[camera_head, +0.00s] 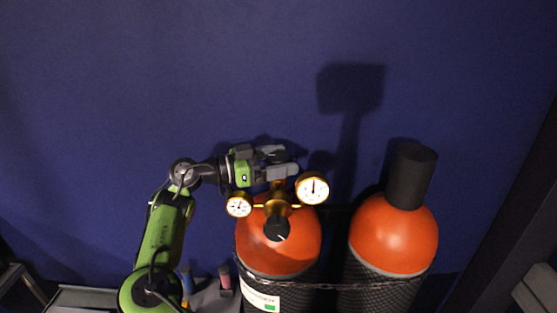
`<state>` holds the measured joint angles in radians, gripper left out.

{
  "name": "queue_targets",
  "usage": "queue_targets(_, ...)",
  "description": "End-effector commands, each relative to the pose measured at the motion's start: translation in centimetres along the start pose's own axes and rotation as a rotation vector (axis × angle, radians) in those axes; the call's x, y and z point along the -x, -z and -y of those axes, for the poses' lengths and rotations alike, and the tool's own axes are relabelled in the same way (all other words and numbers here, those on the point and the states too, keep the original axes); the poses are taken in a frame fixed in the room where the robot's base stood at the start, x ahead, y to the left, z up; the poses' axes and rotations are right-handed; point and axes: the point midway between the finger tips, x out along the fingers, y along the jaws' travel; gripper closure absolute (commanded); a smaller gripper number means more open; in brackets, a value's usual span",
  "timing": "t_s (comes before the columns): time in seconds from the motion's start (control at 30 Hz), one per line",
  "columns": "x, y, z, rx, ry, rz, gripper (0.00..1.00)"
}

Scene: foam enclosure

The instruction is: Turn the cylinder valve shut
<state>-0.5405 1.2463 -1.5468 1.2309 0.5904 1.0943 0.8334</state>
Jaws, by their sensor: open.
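The left gas cylinder (259,257) has an orange top and a mesh-covered body. A brass valve fitting (278,199) with a dark round knob (277,229) stands on it. A small gauge (239,204) sits left of the fitting and a larger gauge (312,188) sits right of it. My gripper (290,160) points right, with its grey fingers apart, just above the fitting in the picture. It appears empty. I cannot tell whether it touches the fitting, and part of the valve's top is hidden behind it.
A second orange cylinder (390,238) with a black cap (411,176) stands to the right. A chain (330,286) runs across both cylinders. A dark blue wall (150,80) is behind. Small blue (186,278) and red (225,276) items stand at the lower left.

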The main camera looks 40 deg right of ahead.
Motion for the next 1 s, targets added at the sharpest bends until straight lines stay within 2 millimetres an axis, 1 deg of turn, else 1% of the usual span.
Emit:
queue_targets(0.13,0.01,-0.02,0.00,0.000,0.000,0.000,0.19)
queue_targets(0.17,0.01,-0.02,0.00,0.000,0.000,0.000,0.20)
queue_targets(0.5,0.04,-0.04,-0.01,0.000,-0.001,0.001,0.72)
queue_targets(0.53,0.04,-0.05,-0.01,0.000,-0.001,0.001,0.74)
queue_targets(0.77,-0.06,0.04,0.01,-0.001,-0.028,-0.002,0.74)
queue_targets(1.0,-0.18,0.19,0.14,-0.005,-0.189,-0.004,0.74)
